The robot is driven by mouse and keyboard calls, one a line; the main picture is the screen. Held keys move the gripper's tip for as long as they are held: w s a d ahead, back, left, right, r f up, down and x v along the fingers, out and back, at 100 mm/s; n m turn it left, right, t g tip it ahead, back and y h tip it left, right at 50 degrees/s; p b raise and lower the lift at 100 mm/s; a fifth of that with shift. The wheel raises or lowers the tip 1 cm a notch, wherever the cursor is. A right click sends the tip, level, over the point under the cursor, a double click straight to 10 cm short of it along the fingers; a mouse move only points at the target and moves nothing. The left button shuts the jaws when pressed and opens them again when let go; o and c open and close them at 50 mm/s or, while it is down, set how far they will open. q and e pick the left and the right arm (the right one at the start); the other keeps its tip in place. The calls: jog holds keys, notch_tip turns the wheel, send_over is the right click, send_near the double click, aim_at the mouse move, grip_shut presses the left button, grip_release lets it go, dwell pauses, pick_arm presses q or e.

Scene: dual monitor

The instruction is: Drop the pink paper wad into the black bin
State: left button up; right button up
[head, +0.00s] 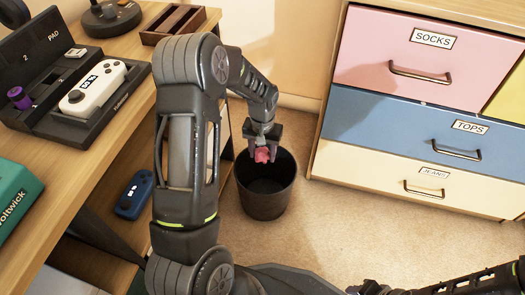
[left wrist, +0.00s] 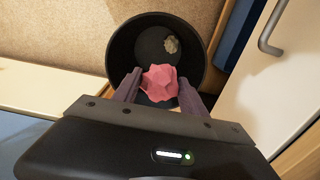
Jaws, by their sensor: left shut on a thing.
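The pink paper wad (head: 262,155) is held between the fingers of my left gripper (head: 265,150). In the left wrist view the wad (left wrist: 159,83) sits between the two purple-grey fingertips of the gripper (left wrist: 158,84). The black bin (head: 266,198) stands on the carpet between the desk and the drawers. The wad is over the bin's opening in the head view, and the bin (left wrist: 118,48) is behind it in the left wrist view. A pale crumpled wad (left wrist: 171,44) lies inside the bin. My right gripper is not shown; only part of that arm shows at the lower right.
The desk (head: 75,150) on the left holds a controller dock (head: 88,95), a wooden tray (head: 173,23) and a green box (head: 15,195). A blue controller (head: 135,195) lies lower down. A chest of drawers (head: 430,75) stands at the right. Carpet around the bin is clear.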

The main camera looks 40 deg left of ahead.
aim_at(263, 150)
pick_arm(q)
jog(key=shift+f+b, duration=0.8)
jog(key=shift+f, duration=0.7)
jog(key=o, duration=1.4)
notch_tip(263, 150, up, 8)
jog(key=p, duration=0.3)
jog(key=shift+w, duration=0.15)
